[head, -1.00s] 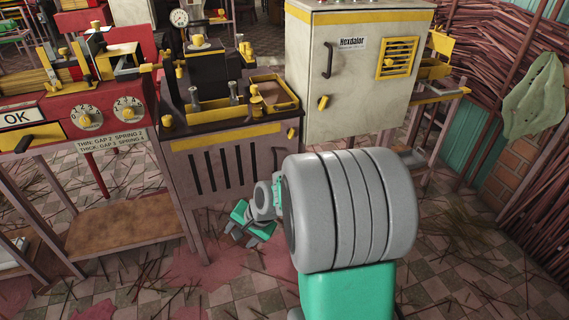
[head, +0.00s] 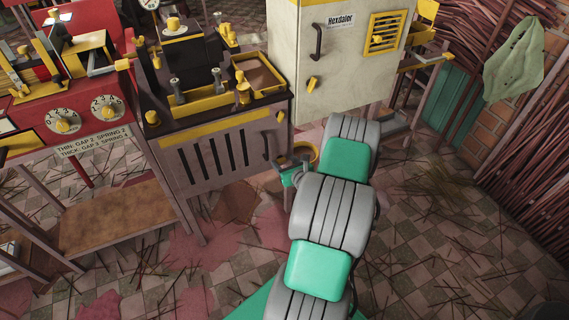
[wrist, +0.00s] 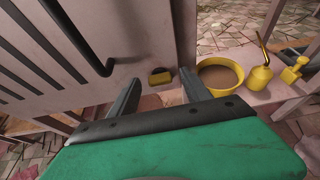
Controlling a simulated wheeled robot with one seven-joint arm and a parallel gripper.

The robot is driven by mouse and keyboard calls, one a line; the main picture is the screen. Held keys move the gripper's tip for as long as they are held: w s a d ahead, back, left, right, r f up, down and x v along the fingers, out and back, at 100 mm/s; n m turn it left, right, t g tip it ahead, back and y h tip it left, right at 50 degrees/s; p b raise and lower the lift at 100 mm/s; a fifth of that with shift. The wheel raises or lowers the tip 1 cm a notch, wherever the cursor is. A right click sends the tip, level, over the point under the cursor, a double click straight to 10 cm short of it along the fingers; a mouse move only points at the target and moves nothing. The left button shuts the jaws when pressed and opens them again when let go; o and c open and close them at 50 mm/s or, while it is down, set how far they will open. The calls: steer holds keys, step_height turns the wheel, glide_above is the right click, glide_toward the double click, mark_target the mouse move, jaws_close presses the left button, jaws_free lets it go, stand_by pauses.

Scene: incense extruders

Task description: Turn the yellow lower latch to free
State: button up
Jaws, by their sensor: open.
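The yellow lower latch (wrist: 160,76) is a small yellow block on the grey cabinet front, low beside the dark door handle (wrist: 85,45) in the wrist view. My gripper (wrist: 160,88) is open and empty. Its two dark fingers point at the cabinet, one on each side of the latch in the picture; I cannot tell how much gap is left. In the head view my gripper (head: 290,174) is low in front of the cabinet (head: 222,158), and I cannot make out the lower latch there. A yellow upper latch (head: 281,117) shows near the cabinet's top right corner.
A yellow bowl (wrist: 221,74), a yellow oil can (wrist: 260,78) and another yellow item (wrist: 293,70) stand on a low shelf right of the latch. A tall white Hexdaler cabinet (head: 345,65) stands behind. The floor at right is clear except for loose sticks.

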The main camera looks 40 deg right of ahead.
steer(key=shift+c, duration=0.4)
jaws_close()
